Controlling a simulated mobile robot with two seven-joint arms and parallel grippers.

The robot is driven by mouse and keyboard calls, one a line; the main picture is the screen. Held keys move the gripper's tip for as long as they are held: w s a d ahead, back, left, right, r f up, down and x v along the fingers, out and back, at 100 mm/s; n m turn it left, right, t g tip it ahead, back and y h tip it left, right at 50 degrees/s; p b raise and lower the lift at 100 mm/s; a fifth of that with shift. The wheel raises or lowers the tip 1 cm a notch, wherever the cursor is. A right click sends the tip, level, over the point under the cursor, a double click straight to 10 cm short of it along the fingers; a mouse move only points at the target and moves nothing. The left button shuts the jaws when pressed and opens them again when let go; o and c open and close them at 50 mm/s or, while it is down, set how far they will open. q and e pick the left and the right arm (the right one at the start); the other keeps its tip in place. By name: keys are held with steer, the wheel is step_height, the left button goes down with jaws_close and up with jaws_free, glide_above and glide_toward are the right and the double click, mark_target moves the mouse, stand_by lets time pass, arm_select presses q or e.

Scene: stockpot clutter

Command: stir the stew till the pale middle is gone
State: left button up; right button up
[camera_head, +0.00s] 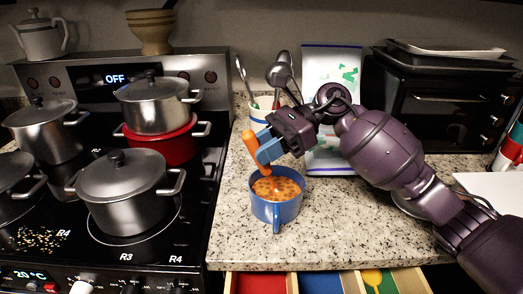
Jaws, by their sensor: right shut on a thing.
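A blue pot (290,212) with a handle toward the front stands on the speckled counter, right of the stove. Inside is orange-brown stew (284,189) with darker bits; a small paler patch seems to show near its middle, but it is too small to be sure. My right gripper (264,147), with blue fingers, is shut on an orange utensil (250,142) above the pot's back left rim. The utensil is tilted, its upper end up and left, its lower end reaching down to the stew; its tip is hidden. My left gripper is out of view.
Steel pots (122,188) and a red pot (178,145) stand on the stove at left. Behind my right gripper are a container of utensils (262,116) and a green-patterned panel (331,70). A black oven (440,105) stands at back right. Open drawers (309,282) lie below the counter's front edge.

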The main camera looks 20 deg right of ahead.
mark_target(247, 130)
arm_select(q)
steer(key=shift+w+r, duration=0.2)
arm_select(e)
steer(key=shift+r, duration=0.15)
steer(key=shift+s+a+r+p, duration=0.1)
steer(key=shift+a+r+p, duration=0.15)
steer(key=shift+r, duration=0.25)
steer(key=shift+a+r+p, duration=0.15)
steer(key=shift+a+r, duration=0.05)
steer(key=shift+r, duration=0.25)
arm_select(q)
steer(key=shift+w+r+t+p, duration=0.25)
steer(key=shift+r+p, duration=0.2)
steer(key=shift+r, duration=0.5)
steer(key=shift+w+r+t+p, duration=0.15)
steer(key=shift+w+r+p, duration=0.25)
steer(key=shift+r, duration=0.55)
arm_select(e)
steer(key=shift+s+a+r, duration=0.1)
steer(key=shift+a+r, duration=0.25)
steer(key=shift+r, duration=0.5)
steer(key=shift+s+a+r, duration=0.1)
steer(key=shift+a+r, duration=0.3)
steer(key=shift+r, duration=0.5)
steer(key=shift+s+a+r, duration=0.1)
steer(key=shift+a+r, duration=0.25)
steer(key=shift+r, duration=0.5)
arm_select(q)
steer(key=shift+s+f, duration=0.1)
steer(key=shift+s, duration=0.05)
